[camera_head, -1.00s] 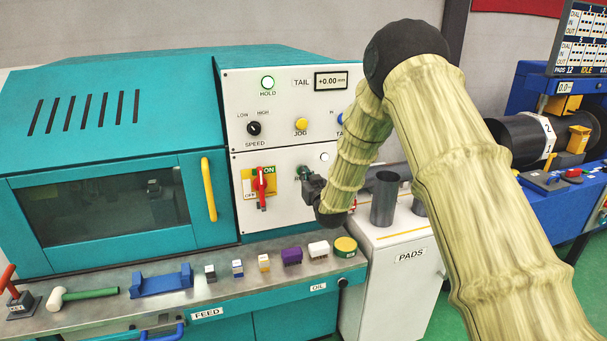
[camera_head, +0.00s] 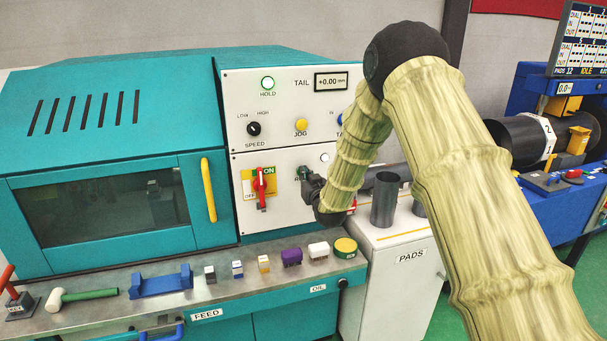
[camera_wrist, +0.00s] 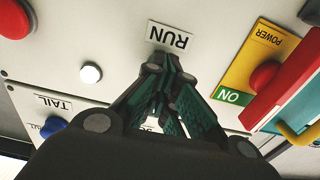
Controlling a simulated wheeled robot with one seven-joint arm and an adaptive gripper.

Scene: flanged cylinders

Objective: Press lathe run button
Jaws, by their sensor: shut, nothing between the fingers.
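The lathe's white control panel (camera_head: 275,215) carries a RUN label (camera_wrist: 170,37), upright to the panel but inverted in the wrist view. My gripper (camera_wrist: 170,65) is shut and empty, its dark green fingers together and pointing at the panel just beside that label. The run button itself is hidden behind the fingers in the wrist view. In the head view my gripper (camera_head: 305,175) is at the panel right of the power switch, covering most of the label. I cannot tell whether the fingertips touch the button.
The red power switch (camera_head: 262,186) on its yellow plate is close by, at ON; it also shows in the wrist view (camera_wrist: 265,77). A white lamp (camera_wrist: 91,72) and a red button (camera_wrist: 15,18) are on the other side.

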